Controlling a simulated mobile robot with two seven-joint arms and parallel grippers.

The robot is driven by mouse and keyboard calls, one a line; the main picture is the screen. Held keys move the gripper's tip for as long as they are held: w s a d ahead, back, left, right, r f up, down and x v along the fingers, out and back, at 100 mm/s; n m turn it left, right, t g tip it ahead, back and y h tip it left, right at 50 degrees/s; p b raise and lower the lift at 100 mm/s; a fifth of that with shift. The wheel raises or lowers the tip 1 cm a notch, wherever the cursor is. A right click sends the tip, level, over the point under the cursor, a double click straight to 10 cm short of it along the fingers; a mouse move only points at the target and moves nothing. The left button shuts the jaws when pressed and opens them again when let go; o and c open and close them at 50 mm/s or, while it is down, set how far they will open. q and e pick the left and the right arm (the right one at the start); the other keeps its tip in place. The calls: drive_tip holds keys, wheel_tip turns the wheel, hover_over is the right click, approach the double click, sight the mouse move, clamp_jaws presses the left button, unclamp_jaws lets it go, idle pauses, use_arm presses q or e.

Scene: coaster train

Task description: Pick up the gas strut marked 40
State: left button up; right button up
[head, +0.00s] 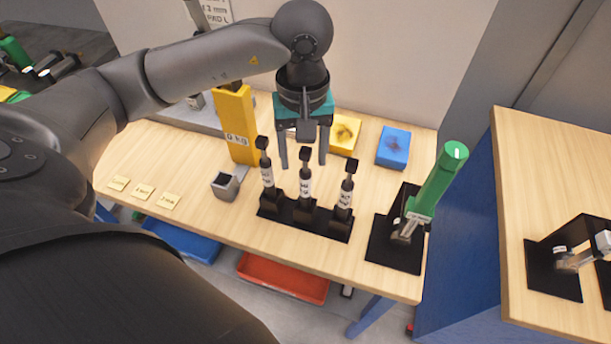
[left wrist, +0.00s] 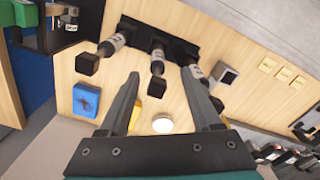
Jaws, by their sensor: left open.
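Three upright gas struts stand in a black rack (head: 322,224) on the table: a left strut (head: 266,172), a middle strut (head: 305,185) and a right strut (head: 346,195). Each has a dark square top and a white label; the numbers are too small to read, so I cannot tell which is marked 40. My left gripper (head: 303,166) is open and empty, just behind the struts, its fingers pointing down. In the left wrist view its fingers (left wrist: 160,74) point toward the struts, with the middle strut (left wrist: 158,62) between the fingertip directions. My right gripper is not seen.
A yellow block (head: 235,125) and a small grey cup (head: 226,186) stand left of the rack. Yellow (head: 345,134) and blue (head: 393,147) pads lie behind. A green-handled device (head: 436,185) stands on a black plate at right. Paper notes (head: 143,191) lie at left.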

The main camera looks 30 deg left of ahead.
sight(306, 171)
use_arm(q)
drive_tip(key=f, duration=0.5)
drive_tip(key=shift+w+f+p, duration=0.35)
clamp_jaws()
drive_tip(key=shift+r, duration=0.1)
idle(1.1)
